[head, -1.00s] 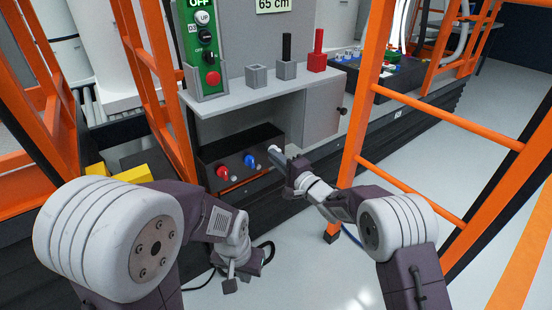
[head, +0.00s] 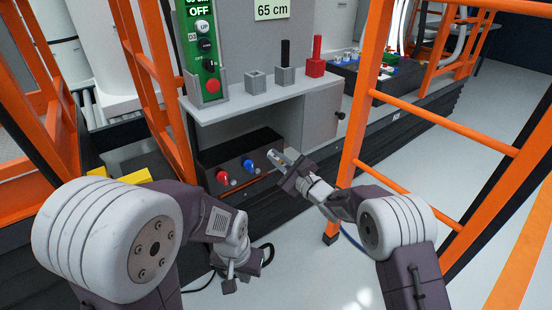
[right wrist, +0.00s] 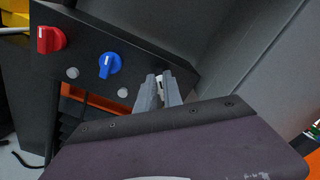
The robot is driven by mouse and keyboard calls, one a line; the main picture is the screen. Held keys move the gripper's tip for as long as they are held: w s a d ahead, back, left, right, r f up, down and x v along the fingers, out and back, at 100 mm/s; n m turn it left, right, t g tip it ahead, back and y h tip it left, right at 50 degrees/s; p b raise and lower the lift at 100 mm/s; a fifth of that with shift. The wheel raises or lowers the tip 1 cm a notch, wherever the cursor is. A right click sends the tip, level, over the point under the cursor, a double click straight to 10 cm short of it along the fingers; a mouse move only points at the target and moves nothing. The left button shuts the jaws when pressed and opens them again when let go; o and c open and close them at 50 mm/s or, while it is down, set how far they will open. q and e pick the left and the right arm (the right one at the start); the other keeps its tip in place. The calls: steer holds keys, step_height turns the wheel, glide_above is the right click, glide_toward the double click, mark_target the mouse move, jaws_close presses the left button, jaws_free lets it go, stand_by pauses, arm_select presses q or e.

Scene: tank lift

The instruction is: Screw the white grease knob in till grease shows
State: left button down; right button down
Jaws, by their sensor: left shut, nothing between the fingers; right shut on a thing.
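A dark panel box (head: 214,158) under the grey shelf carries a red knob (head: 222,176) and a blue knob (head: 248,163). My right gripper (head: 277,156) is at the box's right end. In the right wrist view its fingers (right wrist: 161,88) are shut on a small white piece (right wrist: 160,84), seemingly the white grease knob, mostly hidden between them. I cannot make out any grease. My left gripper (head: 229,284) is shut and empty, hanging low in front of the box, away from it.
Above is a shelf (head: 262,98) with a green control box (head: 203,50) and several small holders. A grey cabinet (head: 322,115) stands right of the opening. An orange ladder frame (head: 366,110) is close to my right arm. Free floor lies at right.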

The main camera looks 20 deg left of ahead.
arm_select(q)
steer(key=shift+r, duration=0.2)
arm_select(e)
steer(key=shift+m, duration=1)
steer(key=c, duration=1.5)
jaws_free()
